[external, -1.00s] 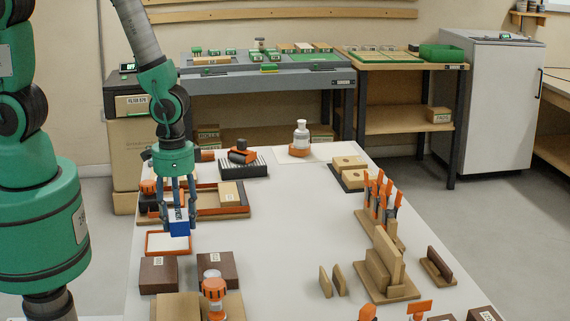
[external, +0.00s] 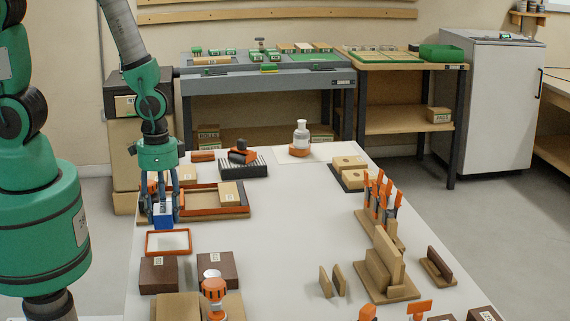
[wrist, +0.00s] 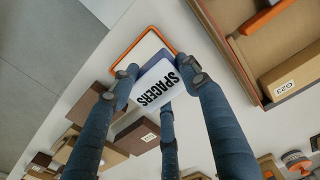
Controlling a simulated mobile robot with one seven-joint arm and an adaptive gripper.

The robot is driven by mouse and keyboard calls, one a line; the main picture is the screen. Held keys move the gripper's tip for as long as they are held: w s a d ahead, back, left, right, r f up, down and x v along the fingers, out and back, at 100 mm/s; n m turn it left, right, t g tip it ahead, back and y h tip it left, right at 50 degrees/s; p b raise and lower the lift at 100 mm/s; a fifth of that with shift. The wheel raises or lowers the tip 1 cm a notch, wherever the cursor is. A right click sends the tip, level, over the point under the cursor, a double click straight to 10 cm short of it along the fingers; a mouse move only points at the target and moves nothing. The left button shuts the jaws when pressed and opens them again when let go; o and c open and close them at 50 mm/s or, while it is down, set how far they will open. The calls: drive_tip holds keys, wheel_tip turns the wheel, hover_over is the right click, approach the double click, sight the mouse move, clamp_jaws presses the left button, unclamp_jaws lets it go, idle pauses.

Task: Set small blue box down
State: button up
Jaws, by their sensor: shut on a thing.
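My gripper (external: 163,214) is shut on the small blue box (external: 163,230), with its fingers around it. The box's white face, marked SPACERS, shows between the fingers in the wrist view (wrist: 157,88). The box appears held above the table (external: 270,230), near the back left part of an empty orange rectangular frame (external: 168,254) on its left side. The frame shows partly behind the box in the wrist view (wrist: 124,45). I cannot tell the exact height of the box.
Behind the gripper is a wooden tray with orange edging (external: 220,211) and a tan box (external: 229,192) in it. Two dark brown boxes (external: 157,275) (external: 217,270) stand in front of the frame. The middle of the table is clear.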

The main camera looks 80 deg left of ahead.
drive_tip(key=b, duration=0.3)
hover_over(224, 240)
drive_tip(key=shift+f, duration=0.75)
drive_tip(key=shift+f+b, duration=0.4)
drive_tip(key=shift+f, duration=1.35)
drive_tip(key=shift+f, duration=0.1)
drive_tip(key=o, duration=1.2)
wheel_tip(224, 240, up, 12)
drive_tip(key=p, duration=0.3)
